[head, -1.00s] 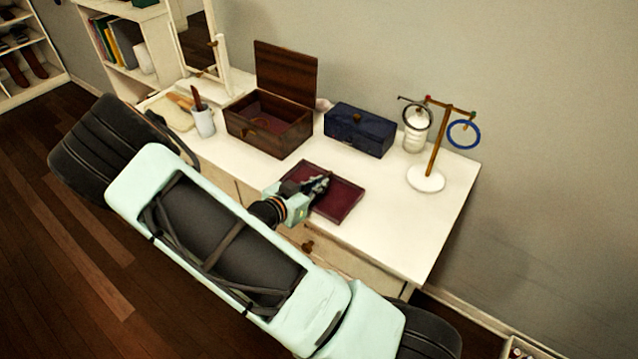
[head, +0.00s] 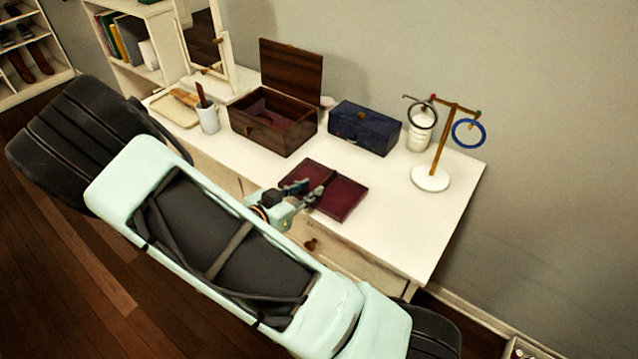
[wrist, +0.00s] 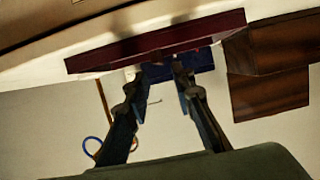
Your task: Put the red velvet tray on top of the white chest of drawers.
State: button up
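The red velvet tray (head: 343,198) lies flat on the white top of the chest of drawers (head: 400,235), near its front edge. In the wrist view, which is upside down, the tray (wrist: 150,45) shows as a dark red strip across the top. My gripper (head: 308,191) is at the tray's front left side, over part of it in the head view. Its two fingers (wrist: 161,72) are spread with a gap between them, and I see nothing held. The fingertips are close to the tray's near edge; I cannot tell if they touch it.
An open wooden box (head: 270,130) and a dark blue box (head: 363,128) stand behind the tray. A stand with rings (head: 432,178), a white jar (head: 420,135), a cup (head: 208,119) and a mirror (head: 205,45) are also on the top. The right front of the top is clear.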

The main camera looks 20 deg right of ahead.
jog(key=shift+v, duration=2.65)
jog(key=shift+w, duration=0.1)
